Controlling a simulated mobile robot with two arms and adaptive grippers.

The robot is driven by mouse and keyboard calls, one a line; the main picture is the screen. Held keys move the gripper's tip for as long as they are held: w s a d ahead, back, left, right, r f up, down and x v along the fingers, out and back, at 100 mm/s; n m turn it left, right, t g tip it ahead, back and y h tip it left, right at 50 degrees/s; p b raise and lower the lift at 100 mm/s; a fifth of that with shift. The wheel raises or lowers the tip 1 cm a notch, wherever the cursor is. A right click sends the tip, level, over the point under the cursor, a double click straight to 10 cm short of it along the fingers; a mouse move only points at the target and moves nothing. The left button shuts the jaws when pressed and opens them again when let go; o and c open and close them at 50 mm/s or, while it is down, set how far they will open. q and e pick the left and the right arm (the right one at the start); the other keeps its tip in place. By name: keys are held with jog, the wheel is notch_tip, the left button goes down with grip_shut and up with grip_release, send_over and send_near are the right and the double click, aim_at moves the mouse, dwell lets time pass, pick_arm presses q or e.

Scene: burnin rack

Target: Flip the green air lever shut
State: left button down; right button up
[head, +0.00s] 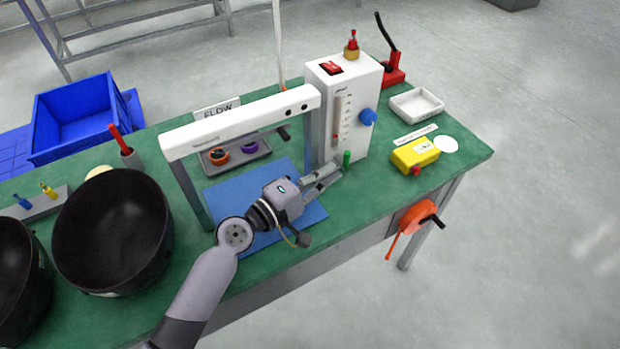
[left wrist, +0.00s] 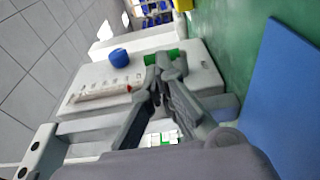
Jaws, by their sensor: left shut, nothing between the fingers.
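The green air lever (head: 347,158) sticks up at the lower front of the white flow meter box (head: 318,95). In the left wrist view the green lever (left wrist: 148,59) lies right at my fingertips, partly hidden behind them. My left gripper (head: 336,174) is shut and empty, just left of and below the lever in the head view. I cannot tell whether the fingertips touch the lever. It also shows in the left wrist view (left wrist: 170,66). My right gripper is not in view.
A white overhead frame (head: 240,122) stands over the blue mat (head: 308,212), close to my left arm. The box has a blue knob (head: 368,117). A yellow box (head: 413,153) is to its right. Black bowls (head: 113,232) stand at left.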

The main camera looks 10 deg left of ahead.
pick_arm(q)
jog(key=shift+x, duration=1.05)
jog(key=shift+w+d, duration=0.2)
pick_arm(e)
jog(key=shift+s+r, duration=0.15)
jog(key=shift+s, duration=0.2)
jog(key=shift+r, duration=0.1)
